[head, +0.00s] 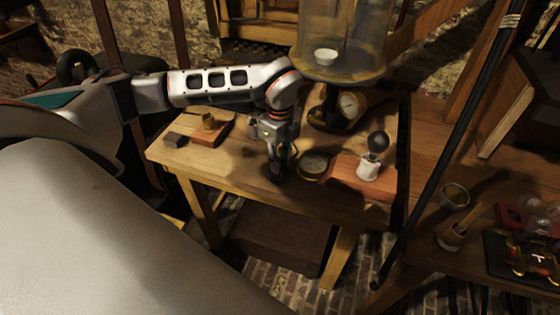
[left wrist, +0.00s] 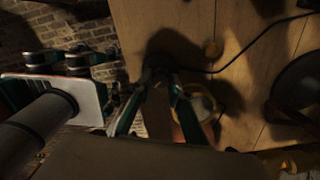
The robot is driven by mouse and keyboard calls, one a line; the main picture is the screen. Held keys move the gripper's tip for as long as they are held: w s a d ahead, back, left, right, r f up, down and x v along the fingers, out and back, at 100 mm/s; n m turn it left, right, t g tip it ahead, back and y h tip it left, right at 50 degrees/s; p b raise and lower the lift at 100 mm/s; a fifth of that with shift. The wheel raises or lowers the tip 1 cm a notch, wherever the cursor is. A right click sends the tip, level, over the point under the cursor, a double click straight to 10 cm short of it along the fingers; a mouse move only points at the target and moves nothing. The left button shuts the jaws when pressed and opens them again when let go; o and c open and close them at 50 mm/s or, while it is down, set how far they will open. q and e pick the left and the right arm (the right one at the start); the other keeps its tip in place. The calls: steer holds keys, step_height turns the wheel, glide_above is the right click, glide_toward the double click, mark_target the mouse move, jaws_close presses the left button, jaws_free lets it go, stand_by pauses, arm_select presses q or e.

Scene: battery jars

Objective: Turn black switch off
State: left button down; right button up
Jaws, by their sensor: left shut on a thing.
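My left gripper (head: 280,172) points down at the front part of the wooden table, left of a round brass gauge (head: 313,166). In the left wrist view its two fingers (left wrist: 159,82) close in on a dark thing (left wrist: 160,52), which looks like the black switch. The fingers and shadow hide most of it, so its position cannot be told. The gauge also shows in the left wrist view (left wrist: 200,102), beside the right finger. My right gripper is not in view.
A glass jar (head: 343,40) and black dial instrument (head: 340,110) are behind. A small wooden board (head: 212,132) and dark block (head: 173,140) lie left. A cable (left wrist: 245,50) runs over the tabletop.

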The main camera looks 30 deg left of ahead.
arm_select(q)
steer(key=shift+r+n, duration=0.1)
steer(key=shift+n, duration=0.8)
steer(key=c, duration=1.8)
jaws_free()
steer(key=shift+r, duration=0.1)
step_height(320, 180, up, 12)
steer(key=shift+f, duration=0.1)
